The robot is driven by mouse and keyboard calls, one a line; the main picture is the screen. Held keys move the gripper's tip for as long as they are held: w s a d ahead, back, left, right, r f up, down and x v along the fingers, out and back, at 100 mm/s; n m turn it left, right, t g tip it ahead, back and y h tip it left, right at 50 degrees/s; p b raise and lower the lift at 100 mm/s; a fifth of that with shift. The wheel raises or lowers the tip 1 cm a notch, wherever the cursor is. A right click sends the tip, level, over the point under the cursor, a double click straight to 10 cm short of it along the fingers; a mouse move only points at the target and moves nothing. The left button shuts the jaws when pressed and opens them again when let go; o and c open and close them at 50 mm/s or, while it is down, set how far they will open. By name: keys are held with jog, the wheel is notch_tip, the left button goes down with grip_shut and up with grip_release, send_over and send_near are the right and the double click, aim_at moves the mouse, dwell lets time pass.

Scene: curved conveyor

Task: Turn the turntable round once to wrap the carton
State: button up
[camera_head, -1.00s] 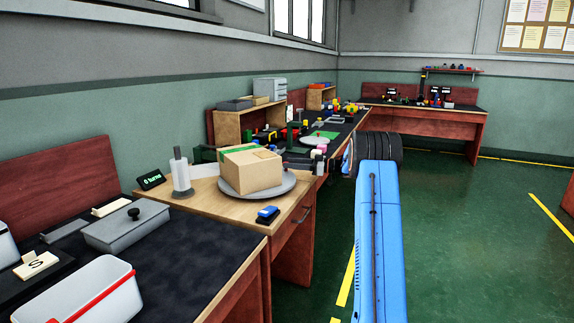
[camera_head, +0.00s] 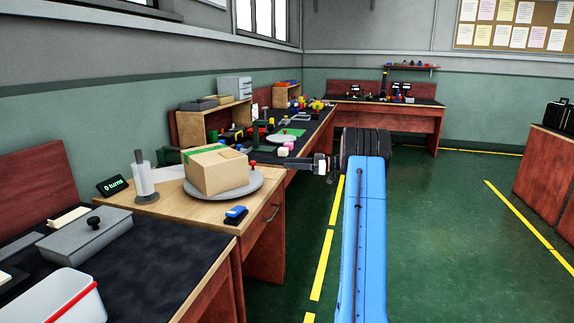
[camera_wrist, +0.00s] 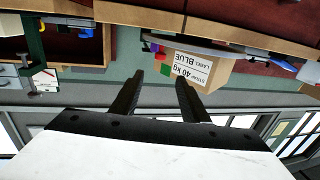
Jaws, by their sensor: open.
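The closed carton (camera_head: 214,171) sits on the round grey turntable (camera_head: 250,187) on the wooden bench. A red knob (camera_head: 252,163) shows at the turntable's right side. A small display (camera_head: 112,186) reads 0 turns. A pale roll on a post (camera_head: 144,180) stands left of the carton. My gripper (camera_head: 291,164) is right of the turntable, apart from it and pointing left. In the wrist view its two black fingers (camera_wrist: 159,78) are spread with nothing between them. The upside-down carton (camera_wrist: 204,68), with a printed label, and the turntable (camera_wrist: 195,44) show beyond the fingers.
A blue-topped item (camera_head: 236,212) lies at the bench's front edge. A grey lidded box (camera_head: 88,234) and a white bin (camera_head: 55,302) are on the dark bench nearer me. A farther bench with a shelf unit (camera_head: 205,124) stands behind.

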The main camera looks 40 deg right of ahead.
aim_at(254, 162)
jog(key=c, duration=0.3)
jog(key=shift+w+a+r, duration=0.1)
jog(key=shift+a+r, duration=0.1)
jog(key=c, duration=0.5)
jog(key=a+r+m+t, duration=0.1)
jog(key=w+a+r+m+t+h, duration=0.1)
jog(key=m, duration=0.1)
jog(key=w+a+r+m+t+h, duration=0.1)
jog(key=a+m, duration=0.1)
jog(key=shift+r, duration=0.4)
grip_shut()
jog(key=a+r+m+t+h, duration=0.3)
jog(key=a+m+h, duration=0.15)
jog(key=m, duration=0.35)
jog(key=s+a+f+m+g+h, duration=0.1)
jog(key=s+a+f+m+h, duration=0.3)
jog(key=m, duration=0.4)
jog(key=s+a+f+m+h, duration=0.1)
jog(key=s+a+m+h, duration=0.1)
jog(key=s+m+h, duration=0.5)
jog(key=w, duration=0.5)
jog(key=w+d+f+y, duration=0.1)
jog(key=w, duration=0.4)
jog(key=w+y, duration=0.1)
jog(key=w, duration=0.4)
jog(key=shift+w+d+f+m+y, duration=0.2)
jog(key=shift+d+f+m+y, duration=0.05)
jog(key=shift+f+m, duration=0.15)
